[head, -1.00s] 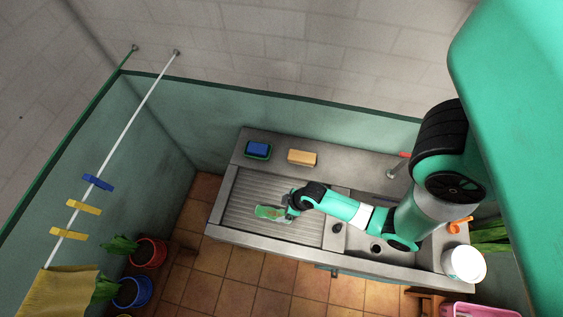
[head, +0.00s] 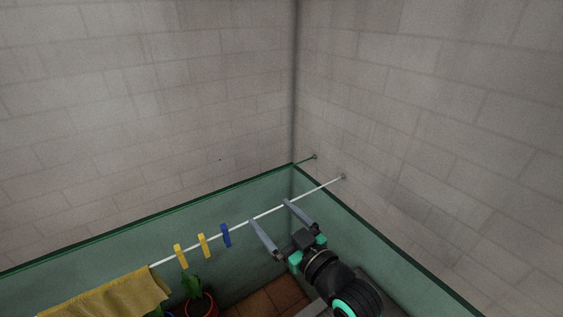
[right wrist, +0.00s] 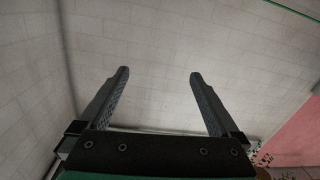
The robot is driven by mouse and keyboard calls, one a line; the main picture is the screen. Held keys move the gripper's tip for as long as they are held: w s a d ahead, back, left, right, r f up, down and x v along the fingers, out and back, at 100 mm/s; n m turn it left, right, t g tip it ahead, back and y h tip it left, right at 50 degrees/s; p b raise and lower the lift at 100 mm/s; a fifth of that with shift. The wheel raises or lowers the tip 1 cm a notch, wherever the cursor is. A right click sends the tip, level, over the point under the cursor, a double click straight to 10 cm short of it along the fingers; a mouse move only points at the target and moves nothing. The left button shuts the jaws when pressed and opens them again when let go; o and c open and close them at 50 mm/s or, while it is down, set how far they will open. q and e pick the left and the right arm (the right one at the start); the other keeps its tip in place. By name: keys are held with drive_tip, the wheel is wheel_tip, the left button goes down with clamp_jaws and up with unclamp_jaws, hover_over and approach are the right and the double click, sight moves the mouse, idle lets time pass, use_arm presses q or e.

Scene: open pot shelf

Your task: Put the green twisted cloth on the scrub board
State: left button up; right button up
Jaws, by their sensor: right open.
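My right gripper (head: 269,212) is open and raised, with its two fingers spread near the white line in the head view. The right wrist view shows the same open fingers (right wrist: 157,73) with nothing between them and a pale block wall behind. The green twisted cloth and the scrub board are not in view in either current picture. My left gripper is not in view.
A white line (head: 317,190) runs across the corner and carries a yellow cloth (head: 105,297), two yellow pegs (head: 181,256) and a blue peg (head: 226,236). Below are potted plants, one in a red pot (head: 205,306), and brown floor tiles (head: 275,297).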

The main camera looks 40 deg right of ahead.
drive_tip(key=s+a+r+t+y, duration=0.1)
drive_tip(key=s+a+r+t, duration=0.2)
drive_tip(key=r, duration=0.8)
drive_tip(key=s+a+r+t+y, duration=0.1)
drive_tip(key=s+a+r+t, duration=0.2)
drive_tip(key=r, duration=0.9)
drive_tip(key=s+a+r+t+y, duration=0.1)
drive_tip(key=s+a+r+t, duration=0.2)
drive_tip(key=s+r, duration=0.3)
wheel_tip(320, 180, up, 5)
drive_tip(key=shift+s+a+r+n+t+y, duration=0.15)
drive_tip(key=shift+s+a+n+t+y, duration=0.1)
drive_tip(key=shift+n+t+y, duration=0.15)
